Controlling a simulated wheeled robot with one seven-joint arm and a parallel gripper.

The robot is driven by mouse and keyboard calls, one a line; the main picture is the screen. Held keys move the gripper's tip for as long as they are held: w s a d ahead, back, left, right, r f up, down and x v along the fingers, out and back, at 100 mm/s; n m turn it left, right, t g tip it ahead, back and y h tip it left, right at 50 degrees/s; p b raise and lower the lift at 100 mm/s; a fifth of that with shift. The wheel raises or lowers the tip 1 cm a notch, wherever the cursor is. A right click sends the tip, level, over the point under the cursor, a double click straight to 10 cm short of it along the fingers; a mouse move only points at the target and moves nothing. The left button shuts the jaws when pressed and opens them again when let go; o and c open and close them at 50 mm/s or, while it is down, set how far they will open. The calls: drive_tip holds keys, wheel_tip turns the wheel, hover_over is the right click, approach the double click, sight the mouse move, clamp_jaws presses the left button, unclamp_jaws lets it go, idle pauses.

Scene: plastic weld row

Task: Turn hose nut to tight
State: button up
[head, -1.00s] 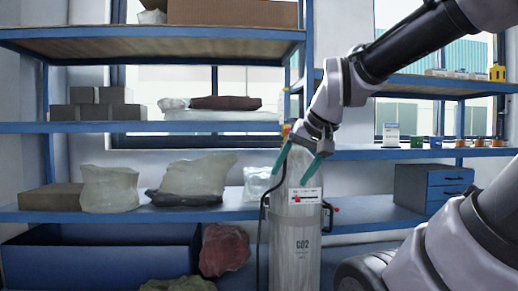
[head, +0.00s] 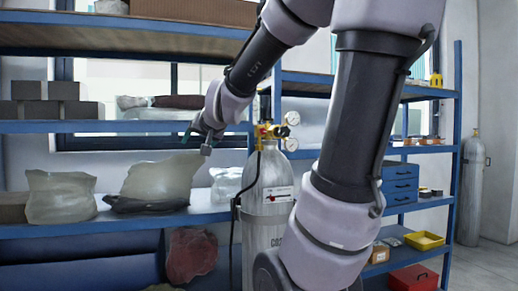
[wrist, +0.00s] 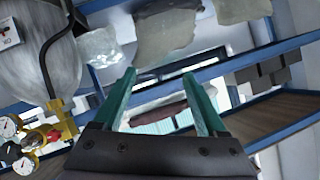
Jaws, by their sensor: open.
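A grey CO2 cylinder (head: 266,192) stands upright in front of the shelves, with a brass regulator (head: 268,131) and round gauges on top. A black hose (head: 244,178) runs down its left side. In the tilted wrist view, the regulator (wrist: 62,128) is at lower left and the hose (wrist: 46,60) meets it at a small brass fitting (wrist: 55,104), which looks like the hose nut. My gripper (head: 190,138) is open and empty, left of the regulator and apart from it. Its green fingers (wrist: 160,82) show spread in the wrist view.
Blue shelving (head: 110,127) with wrapped bags (head: 60,197) and grey boxes (head: 45,100) stands behind and left of the cylinder. My arm covers the middle right of the head view. A second cylinder (head: 470,190) stands far right. A red box (head: 413,278) is low right.

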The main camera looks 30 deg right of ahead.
drive_tip(key=w+d+m+t+h, duration=0.1)
drive_tip(key=w+d+h, duration=0.2)
drive_tip(key=w, duration=0.2)
drive_tip(key=m+g+h, duration=0.5)
drive_tip(key=m+h, duration=0.1)
drive_tip(key=h, duration=0.6)
approach(257, 148)
drive_tip(key=w+d, duration=0.3)
drive_tip(key=shift+s+d+f+g+h, duration=0.15)
drive_tip(key=shift+d+f+g+h, duration=0.05)
drive_tip(key=shift+d+g+h, duration=0.25)
drive_tip(key=x, duration=1)
drive_tip(key=shift+d+r, duration=0.15)
drive_tip(key=shift+d, duration=0.05)
clamp_jaws()
